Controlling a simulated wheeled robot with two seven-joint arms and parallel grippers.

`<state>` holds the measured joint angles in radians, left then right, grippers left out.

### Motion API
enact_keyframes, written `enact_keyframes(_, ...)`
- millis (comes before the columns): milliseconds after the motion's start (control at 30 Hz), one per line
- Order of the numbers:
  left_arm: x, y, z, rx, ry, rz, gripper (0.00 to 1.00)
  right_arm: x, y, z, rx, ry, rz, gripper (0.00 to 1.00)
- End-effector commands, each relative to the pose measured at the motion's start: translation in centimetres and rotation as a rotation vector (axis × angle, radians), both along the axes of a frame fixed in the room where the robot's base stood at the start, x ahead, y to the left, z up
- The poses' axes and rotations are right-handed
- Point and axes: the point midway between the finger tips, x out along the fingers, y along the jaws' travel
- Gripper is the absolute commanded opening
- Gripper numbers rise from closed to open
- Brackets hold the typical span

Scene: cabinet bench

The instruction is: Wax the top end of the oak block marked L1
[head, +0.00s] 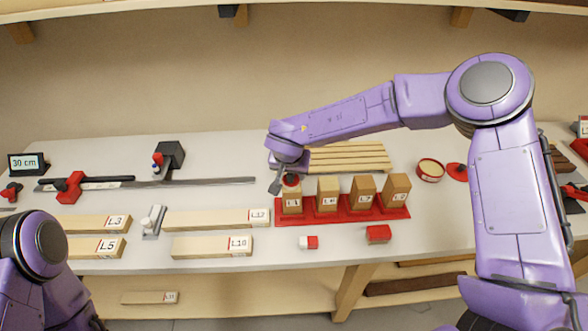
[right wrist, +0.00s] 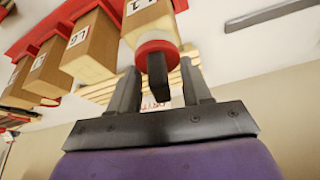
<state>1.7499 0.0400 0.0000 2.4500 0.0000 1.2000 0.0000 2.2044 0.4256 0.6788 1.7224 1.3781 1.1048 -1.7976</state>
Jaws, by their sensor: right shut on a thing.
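The oak block marked L1 (head: 292,204) stands upright at the left end of a red stand (head: 342,219); it also shows in the right wrist view (right wrist: 150,24). My right gripper (head: 281,178) is over this block, shut on the dark handle of a round red applicator (right wrist: 156,47). The applicator's pale pad side faces the block's top end and appears to touch it; the exact contact is hidden. An open round red tin with pale wax (head: 430,169) stands right of the blocks. My left arm shows at lower left, its gripper out of view.
More upright blocks (head: 328,192) share the stand. Pale strips (head: 345,155) lie behind. A red lid (head: 457,171) lies beside the tin. Labelled boards (head: 215,219), a rail with red clamp (head: 69,187) and a 30 cm display (head: 28,164) are left. Small red blocks (head: 378,234) lie in front.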

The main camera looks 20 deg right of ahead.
Motion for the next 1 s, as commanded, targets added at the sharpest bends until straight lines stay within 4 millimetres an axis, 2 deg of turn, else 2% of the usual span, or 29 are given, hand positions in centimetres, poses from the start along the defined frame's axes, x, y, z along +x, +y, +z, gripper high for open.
enact_keyframes(167,0.0,0.0,0.0,0.000,0.000,0.000,0.43,0.0,0.0,0.2,0.000,0.001,-0.001,0.24)
enact_keyframes(633,0.0,0.0,0.0,0.000,0.000,0.000,0.43,0.0,0.0,5.5,0.001,-0.001,-0.001,0.24)
enact_keyframes(1000,0.0,0.0,0.0,0.000,0.000,0.000,0.43,0.0,0.0,6.0,0.001,0.001,-0.001,0.24)
